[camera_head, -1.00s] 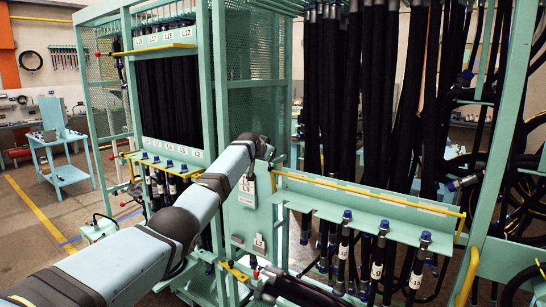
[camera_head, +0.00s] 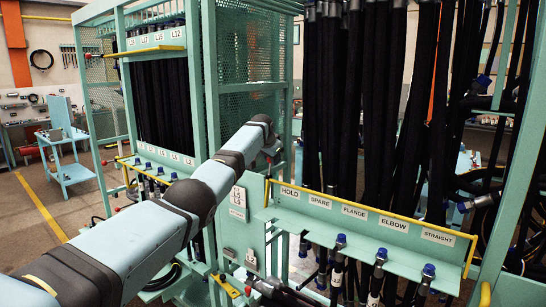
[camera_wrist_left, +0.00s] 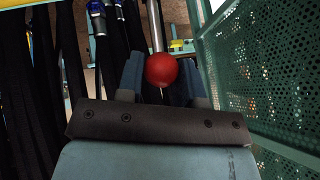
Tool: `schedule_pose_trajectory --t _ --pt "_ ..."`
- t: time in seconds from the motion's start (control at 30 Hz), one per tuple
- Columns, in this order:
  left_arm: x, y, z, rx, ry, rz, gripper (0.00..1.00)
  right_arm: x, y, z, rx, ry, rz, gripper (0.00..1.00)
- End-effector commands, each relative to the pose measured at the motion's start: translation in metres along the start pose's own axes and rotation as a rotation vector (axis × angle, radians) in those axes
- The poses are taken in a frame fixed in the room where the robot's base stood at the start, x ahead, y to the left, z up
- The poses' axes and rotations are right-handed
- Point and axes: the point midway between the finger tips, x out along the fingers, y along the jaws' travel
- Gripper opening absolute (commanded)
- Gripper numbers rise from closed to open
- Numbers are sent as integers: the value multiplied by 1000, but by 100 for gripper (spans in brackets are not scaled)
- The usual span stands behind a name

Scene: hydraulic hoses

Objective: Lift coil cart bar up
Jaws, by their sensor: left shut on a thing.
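My left arm reaches from the lower left of the head view to the cart's middle upright. In the left wrist view, the two fingers of my left gripper (camera_wrist_left: 160,62) are on either side of a red ball knob (camera_wrist_left: 161,72) at the end of a metal rod (camera_wrist_left: 156,25). The gripper is shut on this knob. In the head view the wrist hides most of the grip. A yellow bar (camera_head: 370,211) runs along a green rack with labels such as HOLD, SPARE and FLANGE, right of my wrist. My right gripper is not in view.
Black hoses (camera_head: 380,100) hang behind the labelled rack, and blue-capped hose fittings (camera_head: 380,256) stand at its front. A perforated green panel (camera_head: 252,60) rises behind my wrist. A small blue-green table (camera_head: 68,172) stands at the left, with open floor around it.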

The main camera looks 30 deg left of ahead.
Motion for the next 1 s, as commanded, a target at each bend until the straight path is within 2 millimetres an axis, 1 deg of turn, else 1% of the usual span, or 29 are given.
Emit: schedule_pose_trajectory --t 0.03,0.3,0.33,0.37,0.4,0.43,0.77,0.87,1.0 --pt "-4 -2 -3 0 7 -5 0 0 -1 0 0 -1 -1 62" --pt "-4 -3 -4 0 10 -6 0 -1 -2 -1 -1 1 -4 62" --pt "-4 -3 -4 0 11 -6 36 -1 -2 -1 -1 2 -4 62" --pt "-4 -3 -4 0 11 -6 43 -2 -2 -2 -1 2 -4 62" --pt "-4 -3 -4 0 11 -6 52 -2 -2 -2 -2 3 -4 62" --pt "-4 -2 -4 0 10 -5 58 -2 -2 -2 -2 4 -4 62" --pt "-3 -1 -2 0 5 -3 58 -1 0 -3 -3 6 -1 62" --pt "-7 -1 -2 0 7 -3 58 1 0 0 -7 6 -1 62" --pt "-21 -1 0 1 7 -4 58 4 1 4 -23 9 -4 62"
